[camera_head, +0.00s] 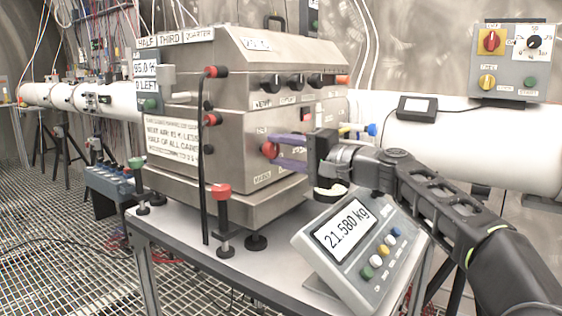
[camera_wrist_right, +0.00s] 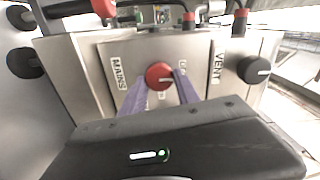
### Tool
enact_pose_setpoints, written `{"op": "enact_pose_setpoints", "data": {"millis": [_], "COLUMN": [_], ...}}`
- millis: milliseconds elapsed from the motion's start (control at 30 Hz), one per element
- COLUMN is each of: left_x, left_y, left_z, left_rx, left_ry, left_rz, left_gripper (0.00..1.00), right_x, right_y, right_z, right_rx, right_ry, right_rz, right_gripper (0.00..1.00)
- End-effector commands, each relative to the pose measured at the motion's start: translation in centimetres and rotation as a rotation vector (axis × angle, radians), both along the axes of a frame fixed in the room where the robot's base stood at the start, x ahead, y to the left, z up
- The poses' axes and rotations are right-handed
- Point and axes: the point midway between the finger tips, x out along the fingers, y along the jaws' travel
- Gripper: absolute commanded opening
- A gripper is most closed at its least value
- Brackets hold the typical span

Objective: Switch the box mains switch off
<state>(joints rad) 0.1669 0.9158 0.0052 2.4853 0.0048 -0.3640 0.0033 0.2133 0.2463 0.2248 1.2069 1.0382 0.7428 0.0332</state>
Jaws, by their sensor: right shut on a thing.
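The steel box (camera_head: 225,110) stands on a table (camera_head: 275,292). Its mains switch is a red rotary knob (camera_head: 270,149) low on the front face. In the right wrist view the red knob (camera_wrist_right: 158,76) sits beside the "MAINS" label (camera_wrist_right: 119,65). My right gripper (camera_head: 274,150) reaches in from the right, its two purple fingers shut on the knob, one on each side. In the wrist view the fingers of my right gripper (camera_wrist_right: 159,84) flank the knob. A small label by the right finger is partly hidden. I cannot tell the knob's setting. My left gripper is not in view.
A scale display (camera_head: 345,232) reading 21.580 kg stands below my right forearm. A row of black knobs (camera_head: 295,81) lies above the switch. A black knob (camera_wrist_right: 253,69) by the "VENT" label is to its right. A red-capped post (camera_head: 221,191) stands at the box's front left.

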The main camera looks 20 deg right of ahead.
Motion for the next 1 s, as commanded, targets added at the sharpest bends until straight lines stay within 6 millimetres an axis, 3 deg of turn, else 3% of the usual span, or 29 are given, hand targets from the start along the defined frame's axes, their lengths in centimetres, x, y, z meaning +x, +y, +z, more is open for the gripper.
{"op": "enact_pose_setpoints", "data": {"millis": [633,667,900,1000], "left_x": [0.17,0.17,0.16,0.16], "left_y": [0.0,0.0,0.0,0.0], "left_z": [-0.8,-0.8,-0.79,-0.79], "left_rx": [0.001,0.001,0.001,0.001], "left_ry": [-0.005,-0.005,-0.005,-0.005], "left_rz": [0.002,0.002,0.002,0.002], "left_gripper": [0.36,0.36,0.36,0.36], "right_x": [0.01,0.01,0.0,0.0], "right_y": [0.06,0.06,0.04,0.03], "right_z": [-0.15,-0.15,-0.07,-0.04], "right_rx": [-0.062,-0.062,-0.06,-0.059], "right_ry": [-0.047,-0.047,-0.047,-0.047], "right_rz": [0.003,0.003,0.002,0.002], "right_gripper": [0.0,0.38,0.58,0.59]}}
